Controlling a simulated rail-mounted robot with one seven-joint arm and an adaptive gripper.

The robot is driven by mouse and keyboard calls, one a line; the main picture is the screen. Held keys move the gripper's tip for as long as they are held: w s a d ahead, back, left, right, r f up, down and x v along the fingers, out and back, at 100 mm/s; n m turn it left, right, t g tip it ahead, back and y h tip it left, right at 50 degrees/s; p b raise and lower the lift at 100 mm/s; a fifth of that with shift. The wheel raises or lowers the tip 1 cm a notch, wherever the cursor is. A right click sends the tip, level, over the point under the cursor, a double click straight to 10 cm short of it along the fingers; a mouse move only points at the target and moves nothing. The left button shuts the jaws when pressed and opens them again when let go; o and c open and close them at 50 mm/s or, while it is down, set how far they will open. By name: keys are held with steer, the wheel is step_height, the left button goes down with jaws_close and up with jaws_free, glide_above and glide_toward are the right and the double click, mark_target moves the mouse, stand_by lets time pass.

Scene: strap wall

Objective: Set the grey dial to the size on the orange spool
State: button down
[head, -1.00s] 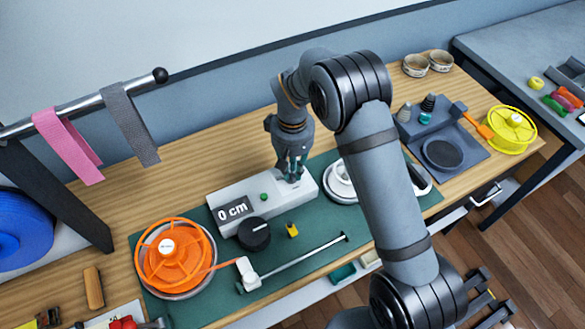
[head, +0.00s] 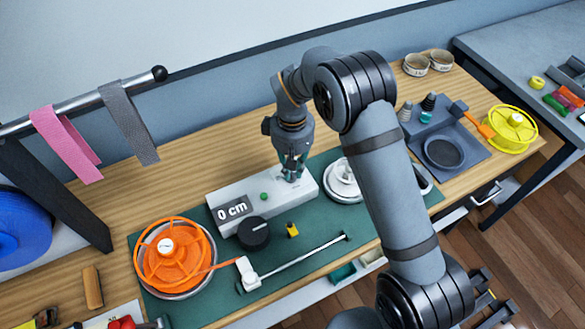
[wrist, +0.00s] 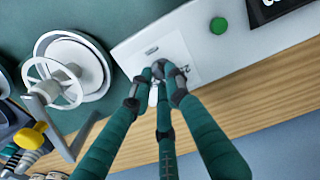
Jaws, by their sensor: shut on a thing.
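The white box (head: 222,196) stands on the green mat, and its display (head: 232,208) reads "0 cm". My gripper (head: 292,173) points down at the box's right end. In the wrist view its teal fingers (wrist: 163,80) are closed together on the small grey dial (wrist: 168,70), which they mostly hide. A printed plate (wrist: 184,50) lies around it; its marks are too small to read surely. The orange spool (head: 150,258) lies at the left on a round metal plate. Its white hub label (head: 165,245) is too small to read.
A metal rod (head: 300,258) and a small yellow piece (head: 292,230) lie in front. Bare wood is behind the box.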

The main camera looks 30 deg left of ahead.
steer(key=n, duration=0.4)
steer(key=shift+a+n, duration=0.1)
steer(key=shift+n, duration=0.2)
steer(key=shift+a+n, duration=0.1)
steer(key=shift+n, duration=2.2)
steer(key=c, duration=1.7)
jaws_free()
steer(key=shift+c, duration=0.2)
steer(key=shift+o, duration=0.4)
step_height(320, 180, up, 12)
